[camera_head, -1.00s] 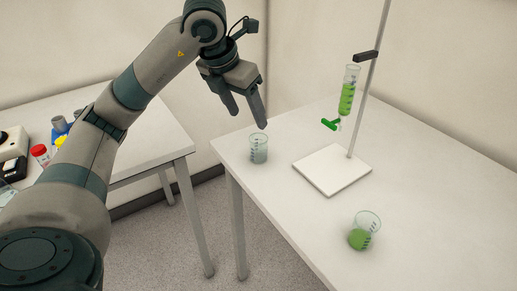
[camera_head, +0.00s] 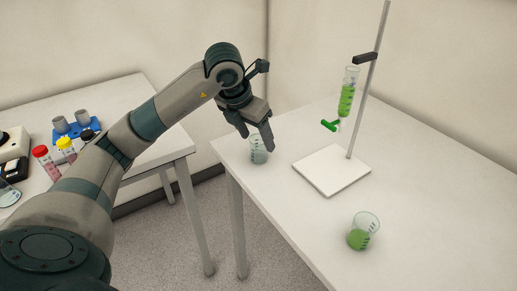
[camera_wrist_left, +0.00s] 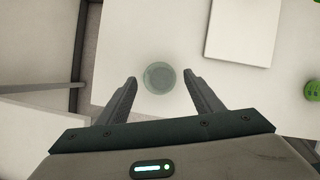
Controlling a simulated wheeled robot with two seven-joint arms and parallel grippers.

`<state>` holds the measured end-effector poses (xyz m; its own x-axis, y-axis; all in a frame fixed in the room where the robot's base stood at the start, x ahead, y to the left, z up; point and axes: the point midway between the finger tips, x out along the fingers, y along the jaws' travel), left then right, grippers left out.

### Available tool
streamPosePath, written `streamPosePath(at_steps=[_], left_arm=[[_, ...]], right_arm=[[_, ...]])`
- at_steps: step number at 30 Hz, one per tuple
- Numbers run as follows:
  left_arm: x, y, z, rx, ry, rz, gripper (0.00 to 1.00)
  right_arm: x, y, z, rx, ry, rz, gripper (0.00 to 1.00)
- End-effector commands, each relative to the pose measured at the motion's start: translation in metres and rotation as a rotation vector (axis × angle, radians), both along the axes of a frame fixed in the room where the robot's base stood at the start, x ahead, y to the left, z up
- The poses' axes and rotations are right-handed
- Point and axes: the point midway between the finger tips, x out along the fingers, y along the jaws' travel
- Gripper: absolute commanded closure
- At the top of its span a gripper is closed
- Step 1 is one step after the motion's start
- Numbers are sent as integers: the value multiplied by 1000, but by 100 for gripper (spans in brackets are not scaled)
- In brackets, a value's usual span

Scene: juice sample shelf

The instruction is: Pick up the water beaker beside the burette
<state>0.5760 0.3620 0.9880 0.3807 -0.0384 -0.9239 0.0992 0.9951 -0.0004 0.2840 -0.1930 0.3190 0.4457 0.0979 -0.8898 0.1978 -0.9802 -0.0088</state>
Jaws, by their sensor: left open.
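The water beaker (camera_head: 259,155), clear and pale, stands upright on the white table left of the burette stand. It shows from above in the left wrist view (camera_wrist_left: 159,77). My left gripper (camera_head: 257,143) is open above it, and a finger hides part of its rim in the head view. In the left wrist view the beaker lies between and slightly beyond the two fingertips (camera_wrist_left: 160,80). The burette (camera_head: 347,93) holds green liquid and has a green tap. It is clamped to a rod on a white base (camera_head: 325,172). My right gripper is not in view.
Another beaker (camera_head: 358,240) with green liquid stands near the table's front. A second table at left holds red- and yellow-capped bottles (camera_head: 42,155) and a blue rack (camera_head: 75,127). White table (camera_head: 290,215) is clear between beaker and stand base.

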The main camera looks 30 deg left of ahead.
Motion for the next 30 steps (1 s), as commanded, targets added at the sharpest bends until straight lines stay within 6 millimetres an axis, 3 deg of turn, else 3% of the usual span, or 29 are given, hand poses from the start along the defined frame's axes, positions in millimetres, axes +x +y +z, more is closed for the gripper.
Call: streamPosePath(at_steps=[7, 11, 18, 30], left_arm=[[1, 0, -9, 0, 3, 1, 40], [3, 0, -22, 0, 5, 2, 40], [12, -1, -47, 0, 2, 1, 40], [14, -1, -50, 0, 0, 0, 40]], right_arm=[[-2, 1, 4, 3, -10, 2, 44], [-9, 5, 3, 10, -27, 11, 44], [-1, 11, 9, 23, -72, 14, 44], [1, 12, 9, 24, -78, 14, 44]])
